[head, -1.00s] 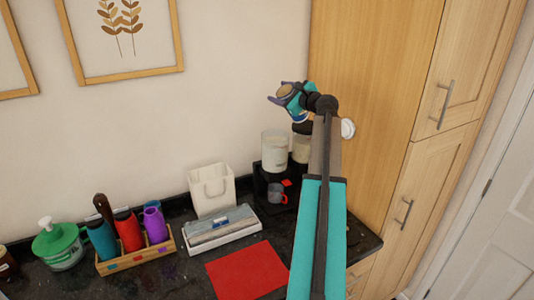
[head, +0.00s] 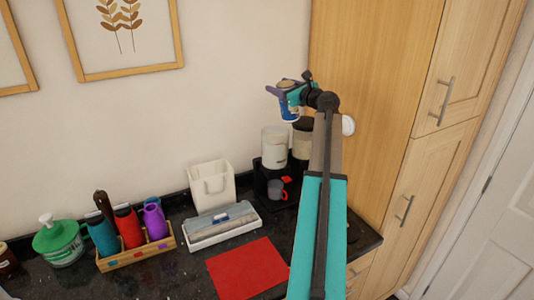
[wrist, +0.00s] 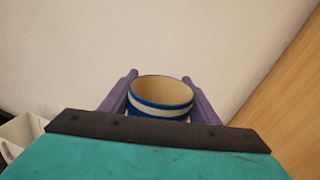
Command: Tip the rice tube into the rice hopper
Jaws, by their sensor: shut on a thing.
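My gripper (head: 284,92) is shut on the rice tube (head: 289,110), a blue cylinder with a pale band. The tube is close to upright, open end up, above the two clear containers. In the wrist view the tube (wrist: 161,94) sits between the purple fingers, its round mouth showing a beige inside; I cannot tell how much rice is in it. Below, on a black stand, are a left clear container (head: 275,148) with pale contents and a right one (head: 301,144) with a dark top, partly behind my arm. I cannot tell which is the rice hopper.
A grey mug (head: 276,190) sits low in the black stand. A white bin (head: 212,188), a lidded white box (head: 222,227), a red mat (head: 246,268) and a wooden cup rack (head: 138,259) are on the dark counter. A tall wooden cabinet (head: 370,110) stands close on the right.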

